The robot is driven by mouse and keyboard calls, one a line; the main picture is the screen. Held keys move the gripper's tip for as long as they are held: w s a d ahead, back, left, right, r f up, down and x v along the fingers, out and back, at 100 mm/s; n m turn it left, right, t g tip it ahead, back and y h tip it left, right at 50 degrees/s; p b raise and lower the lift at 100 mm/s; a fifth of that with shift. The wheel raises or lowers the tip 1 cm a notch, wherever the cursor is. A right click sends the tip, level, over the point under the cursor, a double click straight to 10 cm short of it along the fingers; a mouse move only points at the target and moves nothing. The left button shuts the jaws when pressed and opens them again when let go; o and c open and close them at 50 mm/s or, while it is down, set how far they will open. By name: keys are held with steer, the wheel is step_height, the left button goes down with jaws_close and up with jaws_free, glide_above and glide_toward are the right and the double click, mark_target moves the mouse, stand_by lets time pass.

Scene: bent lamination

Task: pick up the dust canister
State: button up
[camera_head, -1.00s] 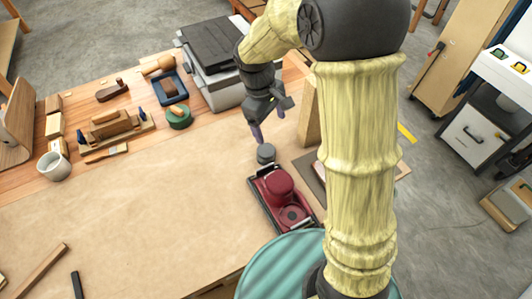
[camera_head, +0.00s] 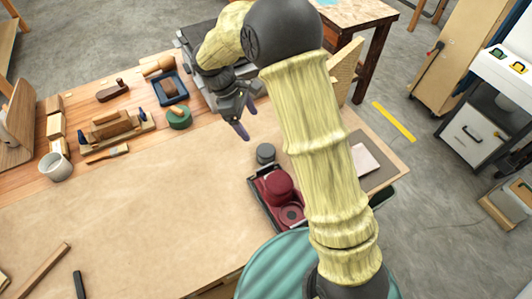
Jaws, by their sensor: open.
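A small dark grey cylinder (camera_head: 266,153), which looks like the dust canister, stands upright at the far end of a red sander (camera_head: 278,186) on the workbench. I cannot tell whether it is attached to the sander. My gripper (camera_head: 247,119) is open and empty, with its fingers pointing down. In the picture it is above and left of the canister and apart from it. My arm covers part of the bench to the right of the sander.
A grey machine with a dark lid (camera_head: 205,35) stands behind my gripper, partly hidden. A green round tin (camera_head: 179,117), a blue tray (camera_head: 170,87) and a wooden plane (camera_head: 112,125) lie to the left. The brown bench mat (camera_head: 150,210) is mostly clear.

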steer(key=p, duration=0.1)
glide_toward(266, 150)
steer(key=x, duration=0.5)
steer(key=shift+w, duration=0.15)
steer(key=shift+d+f+p, duration=0.15)
steer(key=shift+f+p, duration=0.2)
steer(key=shift+p, duration=0.15)
steer(key=p+x, duration=0.1)
steer(key=x, duration=0.3)
steer(key=shift+d+f, duration=0.1)
steer(key=shift+f, duration=0.1)
steer(key=c, duration=0.9)
